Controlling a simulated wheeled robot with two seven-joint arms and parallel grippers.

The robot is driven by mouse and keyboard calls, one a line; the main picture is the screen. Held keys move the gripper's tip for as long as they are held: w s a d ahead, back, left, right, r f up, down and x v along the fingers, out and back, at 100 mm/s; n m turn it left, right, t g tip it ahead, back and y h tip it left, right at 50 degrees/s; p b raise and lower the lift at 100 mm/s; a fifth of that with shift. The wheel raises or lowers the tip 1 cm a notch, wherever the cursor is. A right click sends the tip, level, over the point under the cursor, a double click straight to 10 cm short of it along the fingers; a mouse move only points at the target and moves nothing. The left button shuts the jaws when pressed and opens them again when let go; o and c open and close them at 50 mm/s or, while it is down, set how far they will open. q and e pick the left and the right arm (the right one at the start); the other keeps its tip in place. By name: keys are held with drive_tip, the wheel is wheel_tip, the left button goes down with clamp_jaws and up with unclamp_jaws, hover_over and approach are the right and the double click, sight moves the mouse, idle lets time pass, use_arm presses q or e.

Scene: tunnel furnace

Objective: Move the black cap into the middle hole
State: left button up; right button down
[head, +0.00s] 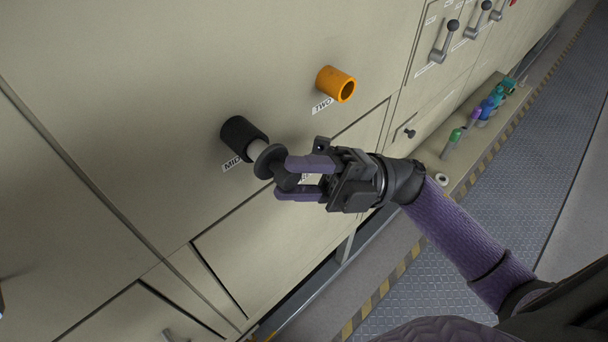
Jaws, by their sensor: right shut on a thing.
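The black cap (267,160) has a round dark flange, a knob behind it and a pale grey plug in front. My right gripper (296,179) is shut on the knob, one purple finger on each side. The middle hole is the black tube (241,138) standing out from the beige panel above a label that reads "MID". The plug points at the tube and its front end meets the tube's mouth in the picture. The flange is apart from the rim. How deep the plug sits is hidden. My left gripper is not in view.
An orange open tube (335,84) labelled "TWO" sticks out up and right of the black one. Lever handles (445,42) are at the top right. Several coloured bottles (486,108) stand on a ledge beside a white ring (441,180). The space left of the black tube is clear.

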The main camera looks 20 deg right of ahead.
drive_tip(key=shift+w, duration=0.1)
drive_tip(key=shift+w+a, duration=0.15)
drive_tip(key=shift+w, duration=0.15)
drive_tip(key=shift+w+a+b, duration=0.1)
drive_tip(key=shift+w+b, duration=0.15)
drive_tip(key=shift+b, duration=0.05)
drive_tip(key=shift+w+a, duration=0.2)
drive_tip(key=shift+w, duration=0.2)
drive_tip(key=shift+c, duration=1.4)
unclamp_jaws()
